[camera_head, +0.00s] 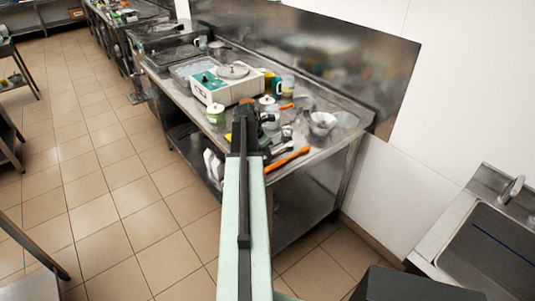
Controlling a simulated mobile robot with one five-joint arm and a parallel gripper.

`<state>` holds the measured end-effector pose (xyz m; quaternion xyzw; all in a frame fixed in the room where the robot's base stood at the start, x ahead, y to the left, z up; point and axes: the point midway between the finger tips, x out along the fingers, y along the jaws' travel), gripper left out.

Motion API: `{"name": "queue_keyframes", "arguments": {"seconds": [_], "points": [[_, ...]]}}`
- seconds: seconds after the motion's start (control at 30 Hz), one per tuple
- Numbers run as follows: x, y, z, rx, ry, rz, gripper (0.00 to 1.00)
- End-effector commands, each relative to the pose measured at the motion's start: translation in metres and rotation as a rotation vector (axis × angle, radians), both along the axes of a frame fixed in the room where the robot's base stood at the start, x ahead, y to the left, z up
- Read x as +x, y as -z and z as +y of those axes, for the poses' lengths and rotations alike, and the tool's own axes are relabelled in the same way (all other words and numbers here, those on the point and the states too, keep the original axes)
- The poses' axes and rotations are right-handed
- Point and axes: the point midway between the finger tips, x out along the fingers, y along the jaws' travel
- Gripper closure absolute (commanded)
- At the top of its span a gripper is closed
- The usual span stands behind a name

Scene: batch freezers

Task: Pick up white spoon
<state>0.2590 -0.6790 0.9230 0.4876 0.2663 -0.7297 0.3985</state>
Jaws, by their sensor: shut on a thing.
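My gripper (245,108) is at the far end of my pale green and black arm, over the front part of the steel worktable (345,133). It is dark and small here, and its fingers are hard to make out. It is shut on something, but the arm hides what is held. I cannot make out a white spoon clearly. Small white items (286,130) lie among the clutter just right of the gripper, too small to name.
A white-and-green machine (226,87) stands behind the gripper, with a green-and-white jar (215,114) to its left. A metal bowl (321,123) and an orange-handled tool (287,159) are to the right. A sink (490,255) is at lower right. Tiled floor (110,170) is clear at left.

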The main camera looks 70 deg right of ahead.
Motion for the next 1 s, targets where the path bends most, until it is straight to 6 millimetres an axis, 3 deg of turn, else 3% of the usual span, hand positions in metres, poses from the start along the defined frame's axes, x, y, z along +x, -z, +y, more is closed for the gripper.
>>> {"name": "queue_keyframes", "arguments": {"seconds": [0.27, 0.33, 0.7, 0.83, 1.0], "points": [[0.000, -0.040, 0.000, 0.000, 0.000, 0.000, 1.00], [0.009, -0.033, 0.016, 0.000, -0.004, 0.001, 1.00], [0.062, -0.042, 0.100, 0.000, -0.003, 0.000, 1.00], [0.076, -0.044, 0.121, 0.000, -0.001, 0.000, 1.00], [0.085, -0.045, 0.133, 0.000, 0.001, 0.000, 1.00]]}}
